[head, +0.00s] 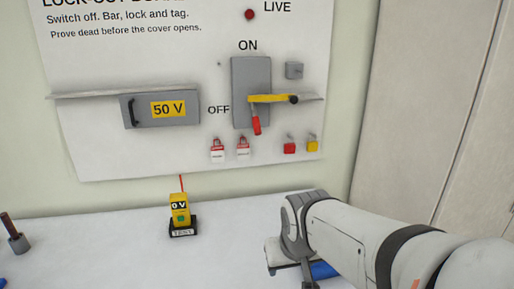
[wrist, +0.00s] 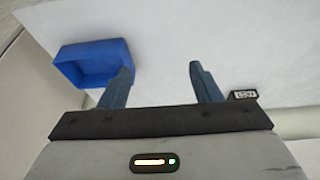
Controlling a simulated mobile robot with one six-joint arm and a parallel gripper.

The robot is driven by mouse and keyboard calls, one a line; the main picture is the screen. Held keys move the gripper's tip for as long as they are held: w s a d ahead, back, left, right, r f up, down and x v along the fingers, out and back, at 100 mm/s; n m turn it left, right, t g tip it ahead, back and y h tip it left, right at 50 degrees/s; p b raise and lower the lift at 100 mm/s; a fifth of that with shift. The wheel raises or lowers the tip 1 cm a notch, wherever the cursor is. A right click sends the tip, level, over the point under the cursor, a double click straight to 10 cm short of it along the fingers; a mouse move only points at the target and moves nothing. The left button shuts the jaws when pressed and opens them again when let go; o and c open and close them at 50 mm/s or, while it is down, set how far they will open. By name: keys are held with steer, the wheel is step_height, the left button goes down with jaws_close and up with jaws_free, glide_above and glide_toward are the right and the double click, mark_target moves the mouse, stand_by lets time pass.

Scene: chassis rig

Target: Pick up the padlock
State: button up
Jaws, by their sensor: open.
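Two small padlocks hang low on the white board in the head view, a red one (head: 289,148) and a yellow one (head: 312,146), each with a grey shackle at the top. I cannot tell which one the task means. My gripper (wrist: 160,75) is open in the wrist view, with nothing between its two blue-grey fingers. It is over the white table, below and in front of the board, apart from both padlocks. In the head view my arm hides most of it. No padlock shows in the wrist view.
Two red-and-white tags (head: 217,151) hang left of the padlocks. Above are a grey switch box (head: 250,80) with a yellow bar (head: 270,98) and a red lever (head: 256,125). A yellow tester (head: 180,208) stands on the table (head: 110,245). A blue tray (wrist: 85,65) lies near my gripper.

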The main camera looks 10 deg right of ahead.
steer(key=shift+o, duration=0.5)
steer(key=w+d+r+t, duration=0.1)
steer(key=w+d+t, duration=0.1)
steer(key=w, duration=0.5)
steer(key=w+d+r+t+h, duration=0.1)
steer(key=w+d+t, duration=0.1)
steer(key=w, duration=0.6)
steer(key=w+d+r+t, duration=0.1)
steer(key=w+d+t, duration=0.2)
steer(key=w, duration=0.4)
steer(key=shift+w+d+r+m+b, duration=0.35)
steer(key=shift+d+m, duration=0.05)
steer(key=n+t+y, duration=0.1)
steer(key=t, duration=0.6)
glide_toward(291, 144)
steer(key=w, duration=0.1)
steer(key=w+p, duration=0.1)
steer(key=w, duration=0.7)
steer(key=shift+r+p, duration=0.2)
steer(key=shift+p, duration=0.15)
steer(key=shift+c, duration=0.4)
steer(key=c, duration=1)
